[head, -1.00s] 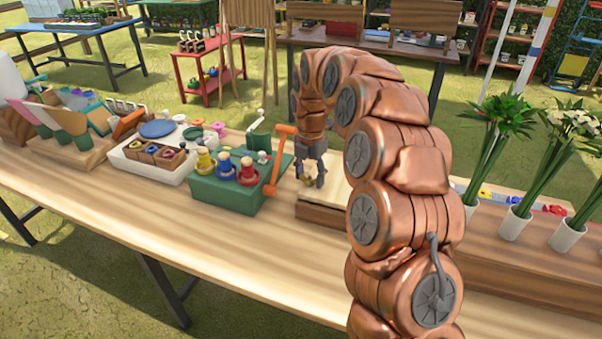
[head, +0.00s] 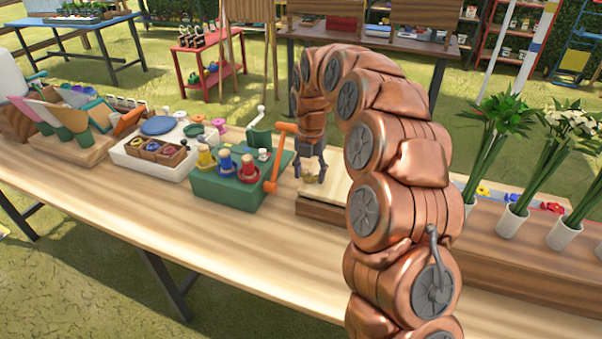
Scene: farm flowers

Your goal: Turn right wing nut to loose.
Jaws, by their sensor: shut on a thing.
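My gripper (head: 312,176) points down at the near-left part of a pale wooden board (head: 338,193) on the long table. Its grey fingers are shut on a small tan or brass-coloured piece, which looks like a wing nut; the fingers hide most of it. I cannot tell its turn angle or whether it is tight. No second wing nut shows clearly; my copper arm covers the right part of the board.
Just left of the board stands a green box (head: 228,190) with coloured knobs and an orange crank (head: 275,165) close to my gripper. A white tray (head: 150,165) is further left. White vases of flowers (head: 510,222) stand at right. The table front (head: 200,235) is clear.

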